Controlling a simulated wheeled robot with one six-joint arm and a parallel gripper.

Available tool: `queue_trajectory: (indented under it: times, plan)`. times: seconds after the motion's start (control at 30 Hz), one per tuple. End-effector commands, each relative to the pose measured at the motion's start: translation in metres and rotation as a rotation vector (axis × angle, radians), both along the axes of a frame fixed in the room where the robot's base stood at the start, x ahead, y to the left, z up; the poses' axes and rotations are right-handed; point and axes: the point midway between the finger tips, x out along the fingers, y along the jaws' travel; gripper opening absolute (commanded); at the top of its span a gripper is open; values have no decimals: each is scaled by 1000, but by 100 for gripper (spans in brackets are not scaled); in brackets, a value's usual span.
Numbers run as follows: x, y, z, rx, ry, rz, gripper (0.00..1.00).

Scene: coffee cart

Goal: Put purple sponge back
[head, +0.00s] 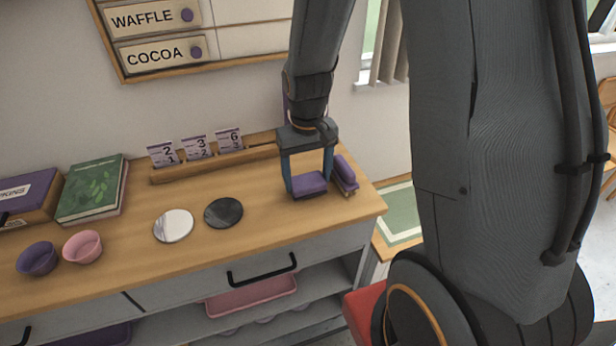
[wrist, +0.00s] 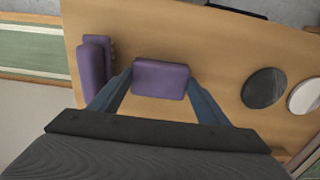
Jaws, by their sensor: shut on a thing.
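My gripper (head: 308,184) is shut on a purple sponge (head: 309,183), with one blue finger at each side of it. The sponge also shows between the fingers in the wrist view (wrist: 160,78). It is at or just above the counter top; I cannot tell whether it touches. A second purple piece (head: 345,174) stands upright just right of the gripper, near the counter's right end. It looks like a holder or another sponge, and in the wrist view (wrist: 93,66) it is left of the held sponge, apart from it.
The wooden counter (head: 120,275) holds a white disc (head: 174,225) and a dark disc (head: 223,212) left of the gripper. A wooden card rack (head: 215,163) stands behind. Purple (head: 38,258) and pink (head: 82,246) bowls and a green book (head: 92,188) are farther left.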

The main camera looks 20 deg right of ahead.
Motion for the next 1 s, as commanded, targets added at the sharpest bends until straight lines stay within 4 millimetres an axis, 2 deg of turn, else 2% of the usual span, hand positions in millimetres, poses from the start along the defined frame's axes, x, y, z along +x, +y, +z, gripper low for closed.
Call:
queue_trajectory:
  times: [0.1,0.43,0.47,0.57,0.83,1.0]
  plan:
    - [0,0,-8,0,0,1,52]
    - [0,0,-11,0,-1,1,52]
    - [0,0,-11,0,0,1,71]
    - [0,0,-11,0,-1,1,88]
    - [0,0,-11,0,-1,1,88]
    - [1,0,-3,0,-3,1,88]
